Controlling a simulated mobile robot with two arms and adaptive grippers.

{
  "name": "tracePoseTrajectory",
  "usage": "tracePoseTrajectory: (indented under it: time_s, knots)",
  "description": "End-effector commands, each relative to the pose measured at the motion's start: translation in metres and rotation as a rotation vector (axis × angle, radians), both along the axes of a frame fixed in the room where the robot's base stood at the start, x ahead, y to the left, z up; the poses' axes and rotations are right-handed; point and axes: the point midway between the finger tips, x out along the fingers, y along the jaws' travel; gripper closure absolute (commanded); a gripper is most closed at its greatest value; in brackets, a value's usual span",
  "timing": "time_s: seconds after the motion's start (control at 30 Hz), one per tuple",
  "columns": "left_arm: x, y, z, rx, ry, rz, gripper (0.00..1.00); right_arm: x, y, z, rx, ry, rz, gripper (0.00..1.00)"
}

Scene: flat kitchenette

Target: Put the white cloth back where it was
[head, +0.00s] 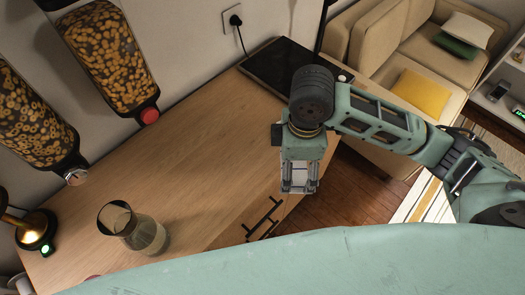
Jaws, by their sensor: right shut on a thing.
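My right gripper (298,188) points down beyond the counter's front edge, in front of the drawer side as I see it. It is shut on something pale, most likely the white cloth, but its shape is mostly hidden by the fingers. No other white cloth shows on the counter. My left gripper is not in view.
The wooden counter (205,145) is largely clear in the middle. A glass carafe (145,234) stands near its front left, a brass lamp (35,226) at far left. Cereal dispensers (105,55) hang at upper left. A black hob (285,65) lies at the far end, near a sofa (425,45).

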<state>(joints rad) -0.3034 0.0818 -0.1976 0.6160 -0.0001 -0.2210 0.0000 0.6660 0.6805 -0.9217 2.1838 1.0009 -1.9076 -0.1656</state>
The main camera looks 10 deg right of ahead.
Motion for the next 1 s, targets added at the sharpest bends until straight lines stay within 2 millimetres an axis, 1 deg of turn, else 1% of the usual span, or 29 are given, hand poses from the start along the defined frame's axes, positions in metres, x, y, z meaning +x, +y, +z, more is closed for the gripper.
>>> tracePoseTrajectory:
  time_s: [0.03, 0.1, 0.2, 0.3, 0.4, 0.47, 0.8, 0.9, 1.0]
  knots:
    - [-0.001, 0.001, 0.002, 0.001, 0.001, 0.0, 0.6, 0.003, 0.003, 0.007, -0.001, -0.003, 0.087, 0.32]
    - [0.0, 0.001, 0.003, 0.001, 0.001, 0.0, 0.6, 0.005, 0.005, 0.013, -0.002, -0.003, 0.199, 0.32]
    - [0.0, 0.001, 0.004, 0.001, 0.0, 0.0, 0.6, 0.007, 0.008, 0.018, -0.003, -0.003, 0.318, 0.32]
    - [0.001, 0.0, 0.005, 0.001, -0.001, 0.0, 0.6, 0.008, 0.01, 0.022, -0.006, -0.003, 0.391, 0.32]
    - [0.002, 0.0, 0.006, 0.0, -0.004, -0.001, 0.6, 0.013, 0.012, 0.021, -0.005, -0.002, 0.421, 0.32]
    - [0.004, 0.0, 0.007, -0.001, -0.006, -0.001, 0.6, 0.019, 0.016, 0.017, -0.003, 0.0, 0.426, 0.32]
    - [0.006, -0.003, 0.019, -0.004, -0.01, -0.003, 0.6, 0.082, 0.042, -0.023, -0.005, -0.001, 0.423, 0.32]
    - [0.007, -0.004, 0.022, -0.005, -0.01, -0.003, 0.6, 0.097, 0.048, -0.034, -0.006, -0.001, 0.424, 0.32]
    - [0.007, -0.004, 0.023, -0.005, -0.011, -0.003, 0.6, 0.108, 0.053, -0.041, -0.005, -0.002, 0.424, 0.32]
